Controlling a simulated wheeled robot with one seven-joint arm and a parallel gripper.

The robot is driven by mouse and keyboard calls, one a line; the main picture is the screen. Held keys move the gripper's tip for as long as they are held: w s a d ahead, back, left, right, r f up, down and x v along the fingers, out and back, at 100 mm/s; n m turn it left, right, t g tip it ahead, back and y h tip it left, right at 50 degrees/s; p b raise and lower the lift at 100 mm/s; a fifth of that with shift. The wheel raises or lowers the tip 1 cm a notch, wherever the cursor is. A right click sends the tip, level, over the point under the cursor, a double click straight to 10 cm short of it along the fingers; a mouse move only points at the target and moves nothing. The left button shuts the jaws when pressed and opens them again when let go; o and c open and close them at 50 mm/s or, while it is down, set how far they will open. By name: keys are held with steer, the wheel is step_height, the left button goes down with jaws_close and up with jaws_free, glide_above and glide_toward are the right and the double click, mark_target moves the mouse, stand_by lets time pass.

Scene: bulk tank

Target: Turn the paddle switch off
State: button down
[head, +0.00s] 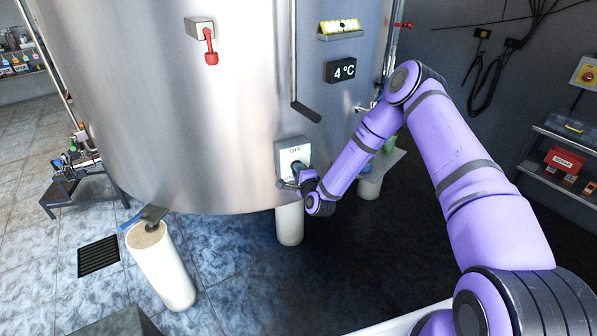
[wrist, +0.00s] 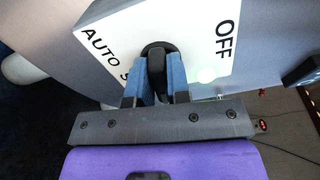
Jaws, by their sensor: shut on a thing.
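The switch box (head: 291,152) is mounted low on the front of the steel tank (head: 215,115), with "OFF" lettered at its top. In the wrist view its white plate (wrist: 192,35) shows "AUTO" on the left and "OFF" on the right. The black paddle (wrist: 155,60) sits between my blue-padded fingers. My gripper (wrist: 157,84) is shut on the paddle, close against the plate. In the wrist view the paddle points toward my gripper, away from the "OFF" lettering. In the head view my gripper (head: 299,178) hides the paddle and the lower part of the plate.
A red-handled lever (head: 211,52) and a "4 °C" display (head: 341,70) are on the tank above. A dark-ended bar (head: 305,111) hangs just above the switch box. White tank legs (head: 289,224) stand below. Open tiled floor lies to the left.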

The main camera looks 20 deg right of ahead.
steer(key=n, duration=0.5)
steer(key=shift+f, duration=0.15)
steer(key=n, duration=0.4)
steer(key=shift+f+n, duration=0.1)
steer(key=shift+n, duration=0.3)
steer(key=n, duration=0.5)
steer(key=shift+d+f, duration=0.1)
steer(key=shift+d+n+y, duration=0.15)
steer(key=shift+n+y, duration=0.25)
steer(key=shift+n, duration=2.1)
steer(key=c, duration=1.1)
jaws_free()
steer(key=shift+s, duration=0.1)
